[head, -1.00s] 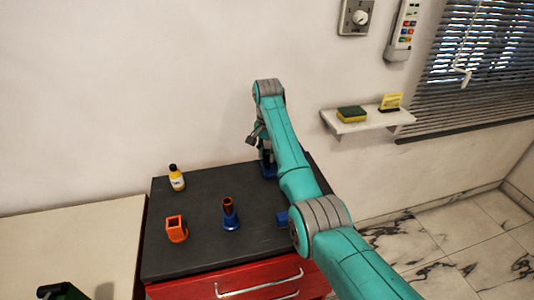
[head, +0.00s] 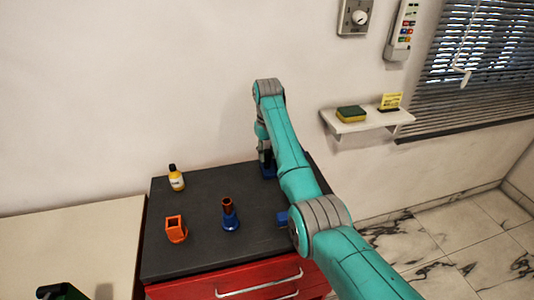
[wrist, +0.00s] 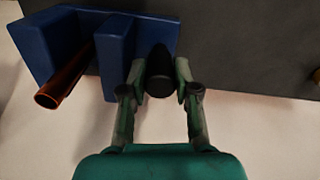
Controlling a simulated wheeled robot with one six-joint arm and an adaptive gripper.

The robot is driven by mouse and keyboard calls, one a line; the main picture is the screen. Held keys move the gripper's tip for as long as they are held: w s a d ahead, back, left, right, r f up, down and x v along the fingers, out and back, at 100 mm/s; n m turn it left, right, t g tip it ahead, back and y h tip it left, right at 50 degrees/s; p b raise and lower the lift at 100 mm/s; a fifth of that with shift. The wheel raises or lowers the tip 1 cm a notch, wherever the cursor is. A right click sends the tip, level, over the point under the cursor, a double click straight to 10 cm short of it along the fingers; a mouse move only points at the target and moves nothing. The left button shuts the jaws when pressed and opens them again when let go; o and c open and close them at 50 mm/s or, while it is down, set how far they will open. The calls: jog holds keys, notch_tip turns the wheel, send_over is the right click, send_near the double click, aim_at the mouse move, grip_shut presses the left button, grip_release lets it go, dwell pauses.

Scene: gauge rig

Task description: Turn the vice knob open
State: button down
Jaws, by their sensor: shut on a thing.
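The blue vice (wrist: 119,55) stands at the top left of the wrist view, with a copper-coloured tube (wrist: 66,78) between its two blue jaws. Its black knob (wrist: 160,75) sticks out on the right side of the vice. My gripper (wrist: 160,88) has one finger on each side of the knob and is shut on it. In the head view the vice (head: 268,171) shows only in part at the back of the dark worktop, below my gripper (head: 264,156). The knob is hidden there by my arm.
On the dark worktop (head: 195,252) stand a yellow bottle (head: 176,178), an orange square holder (head: 176,229) and a blue stand (head: 230,217) with a brown tube. A blue block (head: 282,218) is partly behind my arm. The wall (head: 110,90) rises close behind.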

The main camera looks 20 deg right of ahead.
jog(key=shift+n, duration=1.5)
